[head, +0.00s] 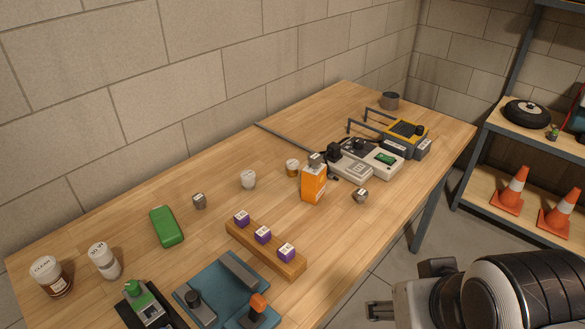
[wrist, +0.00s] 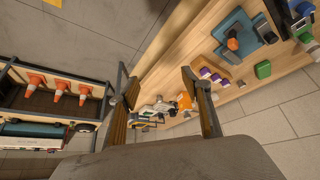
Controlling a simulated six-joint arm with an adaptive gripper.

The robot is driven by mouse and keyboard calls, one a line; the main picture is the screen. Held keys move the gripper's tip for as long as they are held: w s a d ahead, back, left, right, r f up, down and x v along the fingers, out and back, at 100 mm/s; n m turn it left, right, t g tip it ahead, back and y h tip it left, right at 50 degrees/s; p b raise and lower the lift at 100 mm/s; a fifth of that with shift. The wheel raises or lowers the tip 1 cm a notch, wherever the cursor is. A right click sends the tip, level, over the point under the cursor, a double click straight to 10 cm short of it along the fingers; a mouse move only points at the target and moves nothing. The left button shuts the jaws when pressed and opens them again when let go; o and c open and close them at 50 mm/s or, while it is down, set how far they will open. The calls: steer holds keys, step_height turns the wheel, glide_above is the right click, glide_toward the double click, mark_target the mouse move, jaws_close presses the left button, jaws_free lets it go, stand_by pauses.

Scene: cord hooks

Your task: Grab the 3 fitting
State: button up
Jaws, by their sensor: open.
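Small grey metal fittings with white top labels are on the wooden table in the head view. One fitting (head: 199,201) stands left of centre, and another (head: 360,196) sits right of the orange box (head: 313,184). A third grey fitting (head: 315,159) appears on or just behind the top of that box. Their labels are too small to read, so I cannot tell which is the 3. My gripper (wrist: 155,72) is open and empty in the wrist view, off the table's front side. In the head view, part of it (head: 380,310) shows at lower right, apart from all fittings.
A wooden rail (head: 290,264) holds purple labelled cubes. A blue fixture (head: 215,290), green case (head: 167,226) and white-capped bottles stand at left and front. Grey devices and a yellow meter (head: 405,131) crowd the back right. A shelf with orange cones (head: 512,188) stands at right.

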stand_by(0.4)
steer(key=w+a+r+t+y, duration=0.1)
steer(key=w+a+r, duration=0.25)
steer(key=w, duration=0.55)
steer(key=w+a+r+n+t+y, duration=0.1)
steer(key=w+a+r+t, duration=0.2)
steer(key=w, duration=0.5)
steer(key=w+a+r+y, duration=0.1)
steer(key=w+a+r, duration=0.3)
steer(key=w, duration=0.5)
steer(key=m+t+h, duration=0.4)
steer(key=m+h, duration=0.2)
steer(key=h, duration=0.1)
glide_above(290, 166)
steer(key=a, duration=0.2)
step_height(290, 166, down, 20)
steer(key=r, duration=0.1)
steer(key=f+h, duration=0.1)
steer(key=f, duration=0.2)
steer(key=s+f+g+h, duration=0.1)
steer(key=f, duration=0.2)
steer(key=f+m, duration=0.1)
steer(key=f, duration=0.2)
steer(key=shift+s+d+f+g+h, duration=0.2)
steer(key=shift+s+f+g+h, duration=0.05)
steer(key=shift+s+g+h, duration=0.15)
steer(key=shift+s+f, duration=0.2)
steer(key=shift+f, duration=0.4)
